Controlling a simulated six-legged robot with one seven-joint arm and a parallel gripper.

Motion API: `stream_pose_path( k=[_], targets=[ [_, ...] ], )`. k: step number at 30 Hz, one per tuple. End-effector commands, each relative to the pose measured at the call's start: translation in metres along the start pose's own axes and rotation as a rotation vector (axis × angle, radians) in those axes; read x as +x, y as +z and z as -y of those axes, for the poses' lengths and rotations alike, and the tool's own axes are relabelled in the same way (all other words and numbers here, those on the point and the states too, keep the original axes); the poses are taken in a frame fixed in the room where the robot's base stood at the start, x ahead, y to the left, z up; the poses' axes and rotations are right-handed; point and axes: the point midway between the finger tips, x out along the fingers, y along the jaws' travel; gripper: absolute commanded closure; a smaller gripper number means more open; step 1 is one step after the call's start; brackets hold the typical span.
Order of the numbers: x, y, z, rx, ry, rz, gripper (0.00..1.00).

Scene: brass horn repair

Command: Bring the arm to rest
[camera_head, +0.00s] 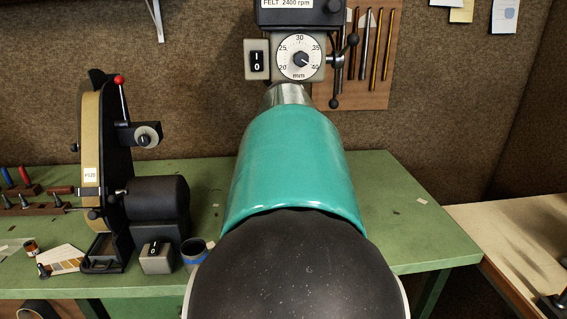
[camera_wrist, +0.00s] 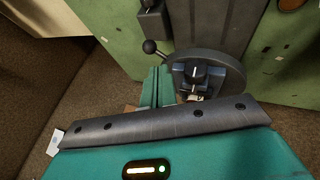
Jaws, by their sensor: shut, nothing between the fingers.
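My teal and black arm fills the lower middle of the head view and hides the bench behind it. My gripper (camera_wrist: 157,72) shows in the wrist view as two narrow teal fingers side by side, shut and empty. They point down toward the green bench (camera_wrist: 112,30), beside a round dark machine table (camera_wrist: 232,72). In the head view the gripper is hidden behind the arm.
A belt sander (camera_head: 92,150) stands on the green bench (camera_head: 408,215) at left. A machine with a millimetre dial (camera_head: 299,58) stands behind my arm. A ball-ended lever (camera_wrist: 150,47) is close to the fingers. The bench right of my arm is mostly clear.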

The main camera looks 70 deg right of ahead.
Motion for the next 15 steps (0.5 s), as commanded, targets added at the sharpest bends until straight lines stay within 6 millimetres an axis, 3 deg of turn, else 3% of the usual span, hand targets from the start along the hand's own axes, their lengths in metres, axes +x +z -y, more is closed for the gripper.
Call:
stream_pose_path(
  k=[12,15],
  targets=[
    [0.0005,-0.0005,-0.0008,0.001,-0.001,0.0,1.0],
    [-0.0021,-0.0003,0.0081,-0.009,-0.017,-0.007,1.0]
  ],
)
